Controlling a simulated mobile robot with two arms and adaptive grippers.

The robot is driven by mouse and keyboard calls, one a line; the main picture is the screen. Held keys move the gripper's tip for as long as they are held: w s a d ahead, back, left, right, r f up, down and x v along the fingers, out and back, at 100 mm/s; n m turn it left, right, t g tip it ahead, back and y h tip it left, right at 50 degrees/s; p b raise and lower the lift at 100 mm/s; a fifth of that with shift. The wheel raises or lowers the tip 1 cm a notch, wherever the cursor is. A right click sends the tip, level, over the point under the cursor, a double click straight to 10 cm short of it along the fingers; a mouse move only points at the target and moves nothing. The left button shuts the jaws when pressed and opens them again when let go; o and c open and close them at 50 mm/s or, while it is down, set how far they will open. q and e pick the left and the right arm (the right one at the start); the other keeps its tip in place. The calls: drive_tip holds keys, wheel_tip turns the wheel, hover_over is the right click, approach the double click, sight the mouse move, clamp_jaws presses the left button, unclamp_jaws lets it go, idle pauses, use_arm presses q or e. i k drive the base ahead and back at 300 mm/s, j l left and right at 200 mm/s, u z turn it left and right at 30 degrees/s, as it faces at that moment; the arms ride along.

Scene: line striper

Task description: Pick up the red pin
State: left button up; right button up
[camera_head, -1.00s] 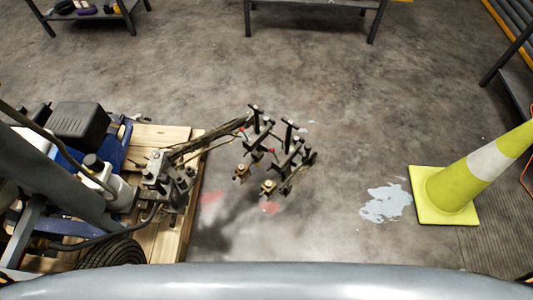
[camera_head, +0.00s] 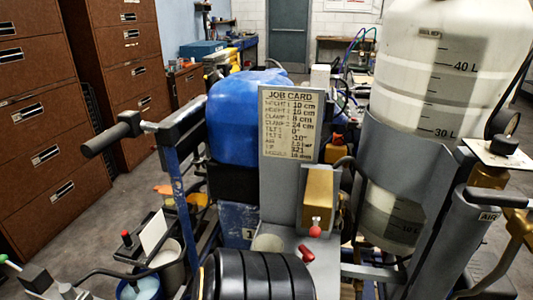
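A small red cylindrical piece (camera_head: 305,252) lies tilted on the grey metal plate of the line striper, below the job card; it may be the red pin. A round red knob (camera_head: 315,231) sits just above it, under a brass-coloured block (camera_head: 318,195). Another small red knob (camera_head: 126,236) stands at the lower left. Neither of my grippers is in the head view.
The job card (camera_head: 290,124) stands upright at the middle, before a blue tank (camera_head: 240,118). A large white container (camera_head: 430,80) with litre marks rises at the right. A black handle grip (camera_head: 112,134) juts left. Brown cabinets (camera_head: 35,130) line the left, with open floor beside them.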

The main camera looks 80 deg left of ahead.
sight(308, 258)
drive_tip(key=u, duration=2.15)
drive_tip(key=k+l+u, duration=0.1)
drive_tip(key=u, duration=0.15)
drive_tip(key=l, duration=0.15)
